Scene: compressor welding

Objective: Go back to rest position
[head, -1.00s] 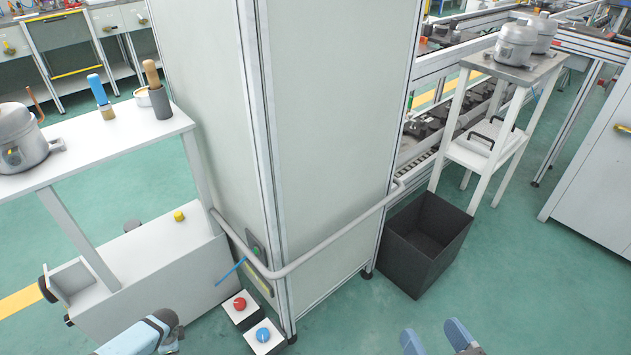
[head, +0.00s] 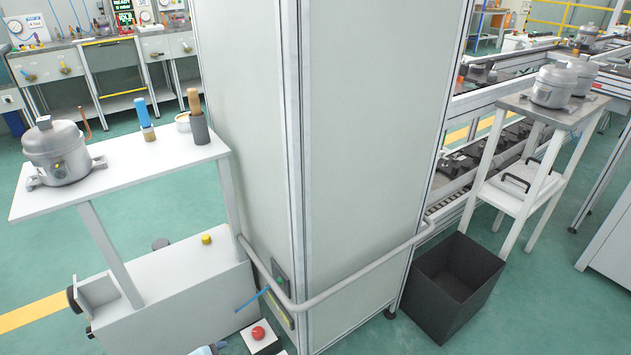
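Only a small blue-grey piece of my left gripper (head: 208,349) shows at the bottom edge of the head view, left of the red button box (head: 262,338). Its fingers are cut off by the edge, so I cannot tell whether it is open or shut. My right gripper is out of view. A silver compressor (head: 58,152) stands on the white table (head: 150,170) at the left, out of contact with any gripper.
A tall pale cabinet (head: 370,130) with a bent rail (head: 360,268) fills the middle. A black bin (head: 455,285) stands on the floor to its right. Another white stand (head: 520,190) holds compressors (head: 552,88). Green floor is open at the lower right.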

